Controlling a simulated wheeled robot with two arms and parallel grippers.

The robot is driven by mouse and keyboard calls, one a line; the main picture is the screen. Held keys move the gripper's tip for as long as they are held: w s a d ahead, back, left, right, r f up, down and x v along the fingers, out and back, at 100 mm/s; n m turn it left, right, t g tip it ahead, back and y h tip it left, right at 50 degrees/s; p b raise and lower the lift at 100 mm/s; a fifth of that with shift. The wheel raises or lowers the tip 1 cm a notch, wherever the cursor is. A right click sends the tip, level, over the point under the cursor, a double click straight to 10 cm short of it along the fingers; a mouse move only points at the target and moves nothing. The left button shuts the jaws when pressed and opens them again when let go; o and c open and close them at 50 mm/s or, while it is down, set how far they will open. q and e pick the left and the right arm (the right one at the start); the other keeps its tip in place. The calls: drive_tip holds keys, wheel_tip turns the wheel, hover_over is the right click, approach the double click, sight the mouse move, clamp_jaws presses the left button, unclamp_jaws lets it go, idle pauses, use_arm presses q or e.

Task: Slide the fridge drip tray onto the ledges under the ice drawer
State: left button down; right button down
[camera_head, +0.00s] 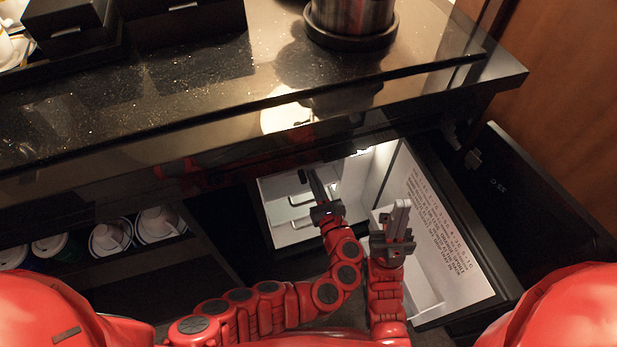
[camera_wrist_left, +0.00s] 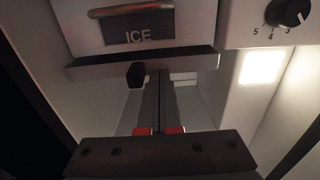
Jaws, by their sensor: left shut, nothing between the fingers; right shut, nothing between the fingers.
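In the left wrist view the ice drawer (camera_wrist_left: 140,30), labelled ICE, has a copper-toned handle. Right below it lies a flat grey slab with a dark front edge (camera_wrist_left: 145,64), which looks like the drip tray. It spans the drawer's width; the ledges at its sides are hidden. My left gripper (camera_head: 311,174) reaches into the fridge, shut and empty. In the wrist view its fingertips (camera_wrist_left: 160,74) are at the slab's front edge; I cannot tell whether they touch. My right gripper (camera_head: 402,206) is shut and empty, to the right, near the open door's white inner side.
The fridge door (camera_head: 450,230) stands open at the right, with printed text on its inside. A dark counter (camera_head: 230,90) overhangs the fridge. A dial (camera_wrist_left: 288,12) sits right of the ice drawer. Shelves with cups (camera_head: 110,238) are at the left.

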idle(0.3)
use_arm(q)
drive_tip(key=p+x, duration=0.1)
drive_tip(key=x, duration=0.5)
drive_tip(key=shift+w, duration=0.2)
drive_tip(key=shift+s+a, duration=0.1)
